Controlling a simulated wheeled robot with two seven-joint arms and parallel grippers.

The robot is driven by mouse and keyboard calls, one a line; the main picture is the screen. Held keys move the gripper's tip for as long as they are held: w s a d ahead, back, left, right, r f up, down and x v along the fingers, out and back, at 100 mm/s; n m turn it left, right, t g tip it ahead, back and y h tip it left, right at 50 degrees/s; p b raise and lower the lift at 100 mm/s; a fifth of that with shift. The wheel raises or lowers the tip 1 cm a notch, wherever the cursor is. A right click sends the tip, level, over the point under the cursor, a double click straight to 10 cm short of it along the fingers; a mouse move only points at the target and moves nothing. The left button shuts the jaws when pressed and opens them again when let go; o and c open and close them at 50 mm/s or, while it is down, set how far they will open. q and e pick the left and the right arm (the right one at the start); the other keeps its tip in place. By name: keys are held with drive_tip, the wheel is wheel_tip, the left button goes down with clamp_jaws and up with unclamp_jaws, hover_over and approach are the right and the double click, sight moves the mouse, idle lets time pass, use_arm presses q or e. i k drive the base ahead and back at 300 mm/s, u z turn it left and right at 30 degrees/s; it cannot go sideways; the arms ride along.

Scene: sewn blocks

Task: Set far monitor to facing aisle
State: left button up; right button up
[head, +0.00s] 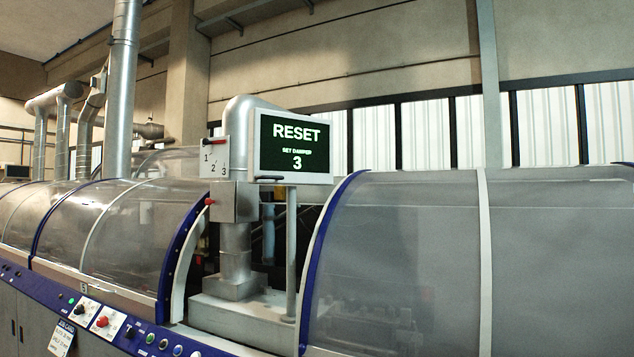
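A monitor (294,146) with a white frame stands on a thin pole (291,250) between two curved machine hoods. Its dark screen faces me and reads "RESET", "SET DAMPER" and "3". A dark handle shows at its lower left edge. At the far left edge of the head view, a small dark screen-like box (17,171) sits above the distant hoods. It may be another monitor; it is too small to read. Neither of my grippers is in view.
A damper plate (214,157) marked 1, 2, 3 has a red-tipped lever beside a silver duct (236,240). Clear hoods (120,225) with blue edges line the machine, with another hood (400,260) at right. A control panel (105,318) with knobs and buttons runs along the lower left.

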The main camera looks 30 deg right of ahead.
sight(284, 148)
drive_tip(key=z, duration=0.9)
drive_tip(key=i, duration=0.9)
drive_tip(key=z, duration=0.85)
